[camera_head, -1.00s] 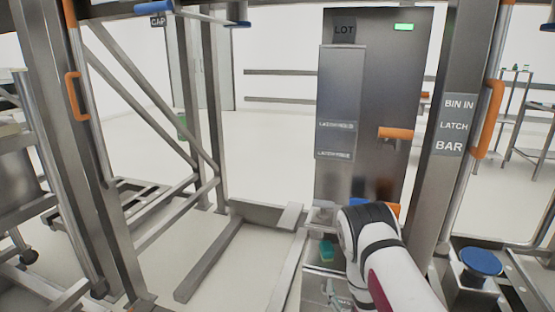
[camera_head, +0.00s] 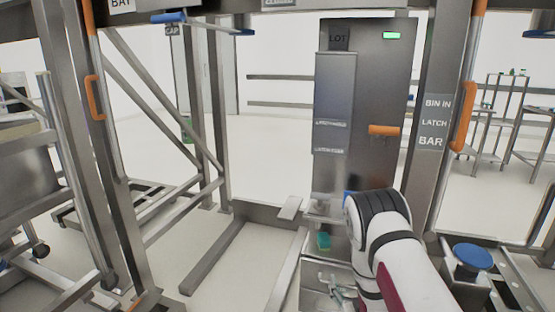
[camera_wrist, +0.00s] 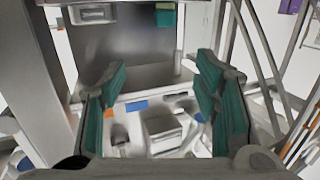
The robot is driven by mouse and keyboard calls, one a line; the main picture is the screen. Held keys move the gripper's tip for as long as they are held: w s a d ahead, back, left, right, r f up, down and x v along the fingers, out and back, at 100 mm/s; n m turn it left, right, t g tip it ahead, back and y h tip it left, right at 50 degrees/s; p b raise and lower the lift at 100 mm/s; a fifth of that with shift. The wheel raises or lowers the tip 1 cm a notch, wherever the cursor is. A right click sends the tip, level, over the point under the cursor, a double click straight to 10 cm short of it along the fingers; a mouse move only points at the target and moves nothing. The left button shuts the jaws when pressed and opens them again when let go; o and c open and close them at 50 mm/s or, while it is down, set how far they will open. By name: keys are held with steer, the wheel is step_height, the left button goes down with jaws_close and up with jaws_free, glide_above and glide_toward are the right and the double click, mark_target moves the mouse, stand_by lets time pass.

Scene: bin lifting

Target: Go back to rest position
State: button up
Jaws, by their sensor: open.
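My gripper (camera_wrist: 160,78) is open and empty in the wrist view, with teal-padded fingers at left and right. Between and beyond the fingers are a grey box-like part (camera_wrist: 160,126) and a small blue patch (camera_wrist: 137,106); neither is held. In the head view my white and black wrist stands in front of the tall steel cabinet (camera_head: 392,80) marked LOT, and my fingers cannot be made out clearly. A small teal part (camera_head: 323,241) shows just left of my wrist.
A steel frame with orange handles stands around the opening; its right post carries a BIN IN LATCH BAR sign (camera_head: 434,121). A blue round button (camera_head: 473,257) is at the lower right. A wheeled rack (camera_head: 30,180) stands at the left.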

step_height(320, 180, up, 15)
steer(key=w+m+g+h, duration=0.1)
steer(key=w+g+h, duration=0.1)
steer(key=g, duration=0.3)
steer(key=s+r+g, duration=0.3)
steer(key=s+r, duration=0.4)
steer(key=s, duration=0.3)
steer(key=s+r+g, duration=0.3)
steer(key=s+r, duration=0.3)
steer(key=s, duration=0.4)
steer(key=s+a+r+g+y, duration=0.1)
steer(key=s+r+g, duration=0.1)
steer(key=s, duration=1.1)
steer(key=s+a+r+g, duration=0.1)
steer(key=s+r+g, duration=0.15)
steer(key=s, duration=1.05)
step_height(320, 180, up, 14)
steer(key=t+p, duration=0.2)
steer(key=p, duration=1)
steer(key=shift+w+d+f+n+p, duration=0.15)
steer(key=shift+w+d+n+p, duration=0.15)
steer(key=shift+w+d, duration=0.1)
steer(key=shift+t, duration=0.25)
